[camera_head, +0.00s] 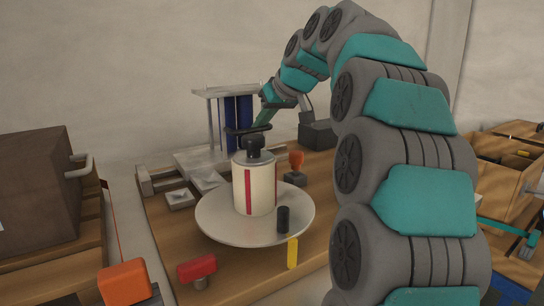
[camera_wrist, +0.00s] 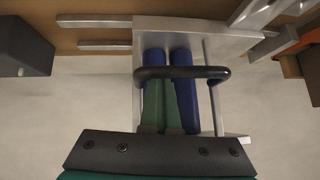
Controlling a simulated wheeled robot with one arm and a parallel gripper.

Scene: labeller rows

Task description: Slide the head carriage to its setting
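The labeller's upright frame (camera_head: 222,91) is pale metal with dark blue columns (camera_head: 238,118) inside; the columns also show in the wrist view (camera_wrist: 181,96). A black bar handle (camera_wrist: 182,73) with bent ends crosses in front of them, and it also shows in the head view (camera_head: 243,130). I take this to be the head carriage's handle. My gripper (camera_wrist: 165,88) has green fingers lying close together, their tips at the bar's left half. No scale or setting mark is readable.
A round turntable (camera_head: 221,228) carries a white canister (camera_head: 263,187) with a red stripe and a black cap, just before the frame. A red-topped stamp (camera_head: 296,160) and a dark box (camera_head: 317,135) stand to its right. A brown cabinet (camera_head: 35,190) is at left.

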